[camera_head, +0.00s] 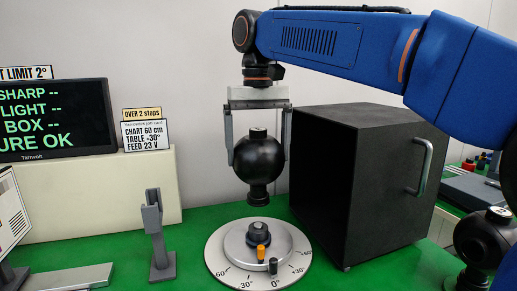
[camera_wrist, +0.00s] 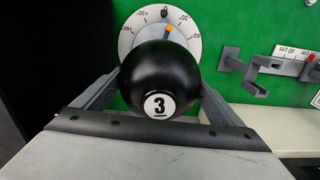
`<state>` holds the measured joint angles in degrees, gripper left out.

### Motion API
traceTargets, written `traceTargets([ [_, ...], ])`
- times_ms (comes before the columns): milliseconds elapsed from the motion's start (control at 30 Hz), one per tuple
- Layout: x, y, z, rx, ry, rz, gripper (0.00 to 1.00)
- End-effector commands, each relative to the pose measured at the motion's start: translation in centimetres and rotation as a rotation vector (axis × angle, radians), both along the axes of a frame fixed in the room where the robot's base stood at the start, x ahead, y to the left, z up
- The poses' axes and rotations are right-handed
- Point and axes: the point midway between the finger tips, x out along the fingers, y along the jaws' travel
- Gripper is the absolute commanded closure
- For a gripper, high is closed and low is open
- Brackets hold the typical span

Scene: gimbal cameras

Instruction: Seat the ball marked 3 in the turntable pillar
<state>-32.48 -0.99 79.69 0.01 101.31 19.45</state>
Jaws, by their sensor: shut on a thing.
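The ball marked 3 (camera_head: 258,160) is black, with a short neck below and a small cap on top. In the wrist view the ball (camera_wrist: 160,75) shows its white label with the 3. My gripper (camera_head: 258,150) is shut on it, one finger on each side, and holds it in the air above the turntable. The turntable (camera_head: 222,262) is a pale disc with an angle scale. A short dark pillar (camera_head: 259,233) stands at its middle, apart from the ball's neck. An orange peg (camera_head: 261,253) and a dark peg (camera_head: 273,266) stand in front of it.
A large black box (camera_head: 390,190), open toward the turntable, stands close on the right. A grey post (camera_head: 158,240) stands to the left. Another black ball (camera_head: 486,236) is at the right edge. A sign (camera_head: 145,136) reads "TABLE -30°". A screen (camera_head: 55,120) is at the left.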

Motion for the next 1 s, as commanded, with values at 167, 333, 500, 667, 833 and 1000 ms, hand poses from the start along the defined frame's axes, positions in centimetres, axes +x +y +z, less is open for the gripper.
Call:
traceTargets([
  [167,0.01,-0.04,0.26,0.000,-0.001,0.207,0.65],
  [333,0.02,-0.07,0.38,0.000,-0.001,0.329,0.65],
  [500,0.02,-0.07,0.41,0.000,-0.001,0.372,0.65],
  [667,0.02,-0.07,0.41,0.000,-0.001,0.374,0.65],
  [833,0.00,-0.07,0.43,0.000,-0.001,0.367,0.65],
  [1000,-0.02,-0.08,-0.10,0.000,0.000,0.365,0.65],
])
